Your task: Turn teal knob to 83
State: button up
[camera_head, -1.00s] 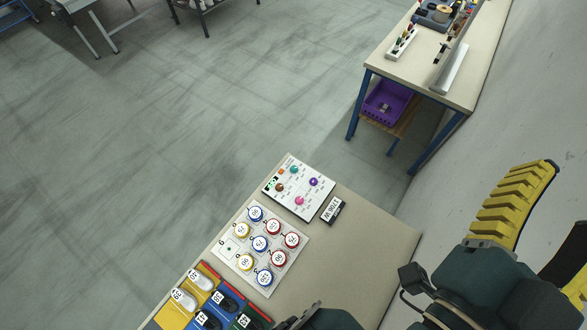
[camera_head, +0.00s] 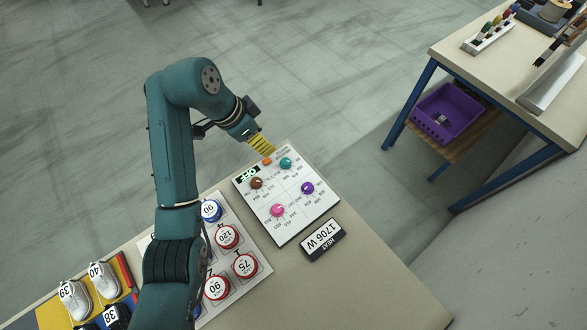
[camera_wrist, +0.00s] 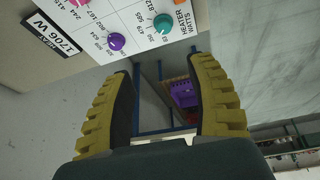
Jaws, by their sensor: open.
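The teal knob (camera_head: 286,163) sits on the white heater panel (camera_head: 297,225) near its far right corner, with printed numbers around it. In the wrist view the teal knob (camera_wrist: 162,23) is at the top, beyond the gap between my fingers, with 83 partly legible near it. My gripper (camera_head: 262,146) is just left of and above the panel's far edge in the head view. In the wrist view my gripper (camera_wrist: 168,95) is open and empty, its yellow ribbed fingers wide apart and clear of the knob. The knob's exact pointer setting is too small to tell.
Purple (camera_head: 307,188), pink (camera_head: 277,210) and brown (camera_head: 256,183) knobs and an orange button (camera_head: 266,161) share the panel. A sign (camera_head: 323,240) reads 1706 W. A board with numbered round pieces (camera_head: 265,262) lies nearer. A purple bin (camera_head: 446,113) sits under another table.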

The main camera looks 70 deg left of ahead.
aim_at(284, 162)
jog(key=b+x, duration=0.2)
jog(key=x, duration=0.3)
jog(key=b+x, duration=0.2)
jog(key=x, duration=0.4)
jog(key=a+b+x, duration=0.1)
jog(key=b+x, duration=0.1)
jog(key=x, duration=0.3)
jog(key=shift+s+f+b, duration=0.3)
jog(key=shift+s+f, duration=0.05)
jog(key=shift+d, duration=0.1)
jog(key=shift+c, duration=0.2)
grip_shut()
